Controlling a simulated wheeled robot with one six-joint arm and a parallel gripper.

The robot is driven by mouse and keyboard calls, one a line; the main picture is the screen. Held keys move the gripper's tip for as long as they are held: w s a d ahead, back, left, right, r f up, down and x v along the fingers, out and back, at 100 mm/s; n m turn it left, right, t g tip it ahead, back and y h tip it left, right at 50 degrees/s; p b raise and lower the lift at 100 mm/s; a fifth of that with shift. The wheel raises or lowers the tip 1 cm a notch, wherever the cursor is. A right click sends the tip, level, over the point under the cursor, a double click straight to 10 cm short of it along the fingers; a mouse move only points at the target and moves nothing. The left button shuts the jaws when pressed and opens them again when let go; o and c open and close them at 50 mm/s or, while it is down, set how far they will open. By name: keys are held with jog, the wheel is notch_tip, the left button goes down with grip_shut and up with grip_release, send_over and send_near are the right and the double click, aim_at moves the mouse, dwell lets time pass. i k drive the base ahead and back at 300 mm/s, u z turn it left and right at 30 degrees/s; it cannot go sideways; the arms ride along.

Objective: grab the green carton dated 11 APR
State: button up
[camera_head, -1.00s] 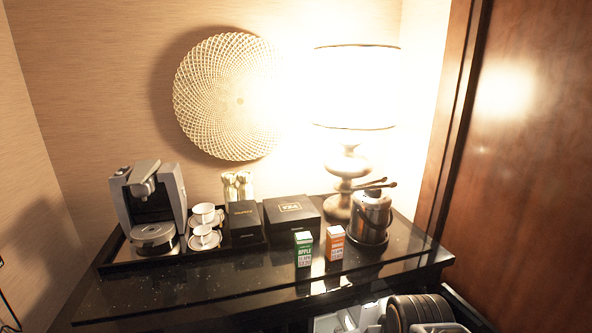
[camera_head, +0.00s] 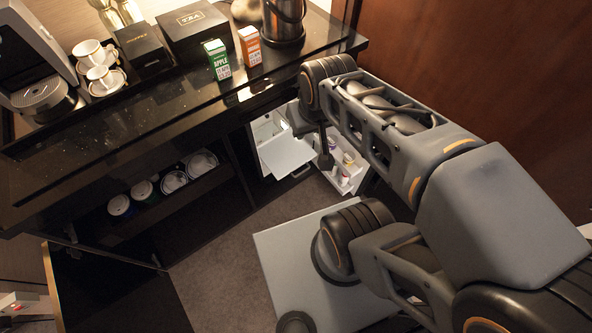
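A green carton marked APPLE (camera_head: 216,60) stands upright on the black counter (camera_head: 110,135), near its front edge. Smaller print shows on its white lower part, but I cannot read a date there. An orange carton (camera_head: 250,46) stands just to its right, apart from it. My arm reaches in from the lower right, and its far end is right of and below the cartons. A dark part hanging under that end (camera_head: 325,150) may be my gripper, in front of the open fridge. Its fingers cannot be made out. Nothing touches the green carton.
A flask (camera_head: 284,20) stands right of the cartons, a black box (camera_head: 194,28) behind them. Cups (camera_head: 102,77) and a coffee machine (camera_head: 35,65) are left. Below, the fridge (camera_head: 268,127) is open, with small containers in its door shelf (camera_head: 343,172). A cabinet door (camera_head: 110,285) stands open.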

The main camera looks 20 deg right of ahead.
aim_at(216, 50)
jog(key=u, duration=0.75)
jog(key=i, duration=0.35)
jog(key=u, duration=1)
jog(key=i, duration=0.5)
